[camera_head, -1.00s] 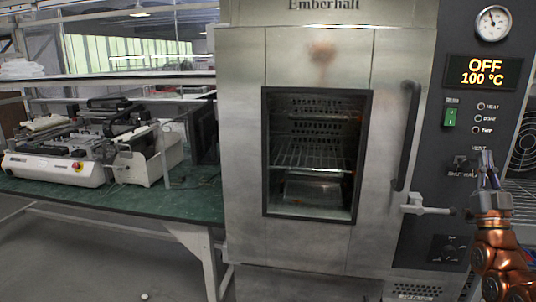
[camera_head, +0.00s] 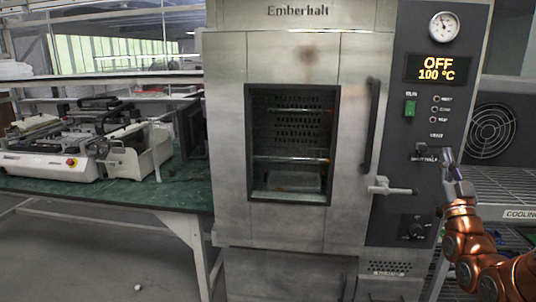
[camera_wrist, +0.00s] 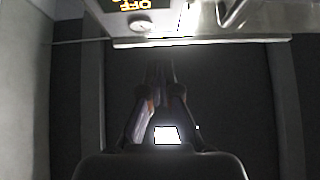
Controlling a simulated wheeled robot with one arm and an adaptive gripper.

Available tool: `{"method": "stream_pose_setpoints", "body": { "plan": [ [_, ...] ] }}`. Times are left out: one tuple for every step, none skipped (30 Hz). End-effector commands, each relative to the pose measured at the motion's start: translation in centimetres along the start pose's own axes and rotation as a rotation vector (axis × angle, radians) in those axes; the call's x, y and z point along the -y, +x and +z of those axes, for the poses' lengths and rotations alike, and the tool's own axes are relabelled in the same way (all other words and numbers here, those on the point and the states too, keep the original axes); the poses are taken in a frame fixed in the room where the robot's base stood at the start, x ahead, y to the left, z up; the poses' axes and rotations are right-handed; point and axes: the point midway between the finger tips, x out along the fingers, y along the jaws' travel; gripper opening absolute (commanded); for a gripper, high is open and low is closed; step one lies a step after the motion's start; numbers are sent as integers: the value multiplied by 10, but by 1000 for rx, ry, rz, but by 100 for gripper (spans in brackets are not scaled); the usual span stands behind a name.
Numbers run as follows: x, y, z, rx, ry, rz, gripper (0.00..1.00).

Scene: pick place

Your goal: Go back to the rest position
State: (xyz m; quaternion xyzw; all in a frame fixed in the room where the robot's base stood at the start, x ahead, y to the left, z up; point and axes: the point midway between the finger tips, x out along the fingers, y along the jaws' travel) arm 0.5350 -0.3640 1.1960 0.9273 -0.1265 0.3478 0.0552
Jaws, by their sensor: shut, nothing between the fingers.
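My gripper (camera_head: 449,158) is at the right in the head view, raised on my copper-coloured arm in front of the oven's control panel. Its fingers look closed and hold nothing. In the wrist view my gripper (camera_wrist: 163,75) points at a dark area, its fingers close together. The steel oven (camera_head: 225,150) stands in the middle with its door shut. Its display (camera_head: 436,68) reads OFF and 100 °C. Through the door window, a rack and a tray-like metal item (camera_head: 292,181) show inside.
A door handle (camera_head: 371,125) and a latch lever (camera_head: 390,188) stick out from the oven near my gripper. A wire cooling rack (camera_head: 507,185) stands at the right. A green bench (camera_head: 110,192) with machines is at the left. Open floor lies at lower left.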

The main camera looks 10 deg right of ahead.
Motion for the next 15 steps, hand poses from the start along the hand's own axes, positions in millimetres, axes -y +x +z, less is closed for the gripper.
{"method": "stream_pose_setpoints", "body": {
  "plan": [
    [6,3,4,28,1,-6,0],
    [10,5,7,47,2,-10,0],
    [16,6,10,69,3,-16,0],
    [20,8,14,91,4,-20,0],
    [24,8,17,114,4,-23,0],
    [30,10,21,143,4,-28,0],
    [36,11,25,168,4,-34,0],
    [41,11,30,199,5,-39,0],
    [49,12,36,238,5,-45,0],
    [56,12,42,276,5,-53,0],
    [64,11,47,312,5,-59,0],
    [74,9,54,368,3,-70,0],
    [82,8,58,406,2,-77,0],
    [90,6,64,451,0,-83,0],
    [99,2,70,505,-1,-91,0]
  ]
}}
